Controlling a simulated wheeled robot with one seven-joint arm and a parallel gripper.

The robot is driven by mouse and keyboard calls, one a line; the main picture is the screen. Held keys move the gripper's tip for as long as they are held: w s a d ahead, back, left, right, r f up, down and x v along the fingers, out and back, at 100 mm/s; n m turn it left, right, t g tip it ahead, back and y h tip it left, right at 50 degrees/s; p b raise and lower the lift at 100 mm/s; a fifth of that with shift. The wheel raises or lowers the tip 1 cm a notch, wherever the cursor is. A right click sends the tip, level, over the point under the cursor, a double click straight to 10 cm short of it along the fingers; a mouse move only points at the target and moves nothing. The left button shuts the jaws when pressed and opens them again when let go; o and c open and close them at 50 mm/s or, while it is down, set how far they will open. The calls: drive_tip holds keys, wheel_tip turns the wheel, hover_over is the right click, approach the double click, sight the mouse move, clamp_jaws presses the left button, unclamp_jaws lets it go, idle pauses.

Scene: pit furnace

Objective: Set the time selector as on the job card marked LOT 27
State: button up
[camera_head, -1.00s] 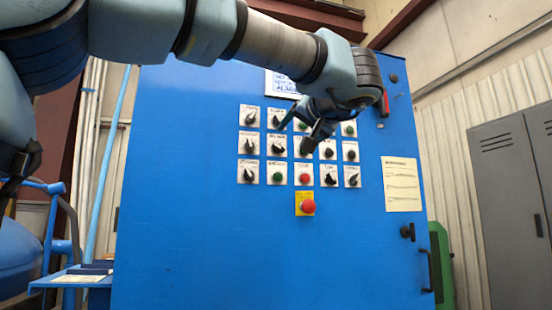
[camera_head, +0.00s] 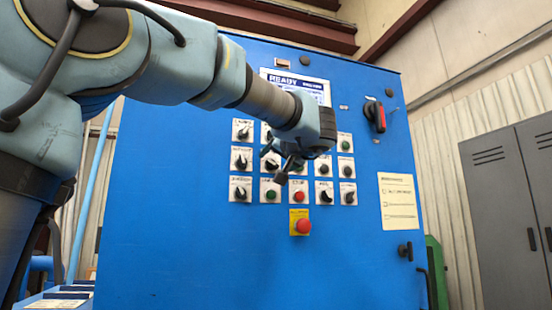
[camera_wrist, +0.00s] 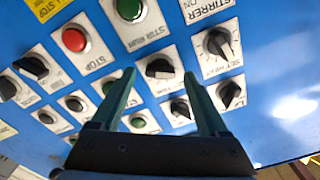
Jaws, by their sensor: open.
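The blue panel (camera_head: 180,240) carries rows of black selector knobs and round buttons on white plates. Their labels are too small in the head view to tell which is the time selector. My gripper (camera_head: 275,162) is open and empty in front of the left-middle columns, hiding some controls. In the wrist view its fingertips (camera_wrist: 157,82) stand apart, with a black knob (camera_wrist: 160,68) showing between them; contact cannot be told. A larger knob with a scale (camera_wrist: 217,43) is to the right. A paper sheet (camera_head: 399,200) hangs on the panel's right side; its text is unreadable, so LOT 27 is not confirmed.
A display reading READY (camera_head: 297,85) is above the controls, partly behind my arm. A red emergency stop (camera_head: 303,226) on a yellow plate sits below them. Grey lockers (camera_head: 510,210) stand beyond.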

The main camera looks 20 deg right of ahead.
drive_tip(key=shift+w, duration=0.15)
clamp_jaws()
idle(0.6)
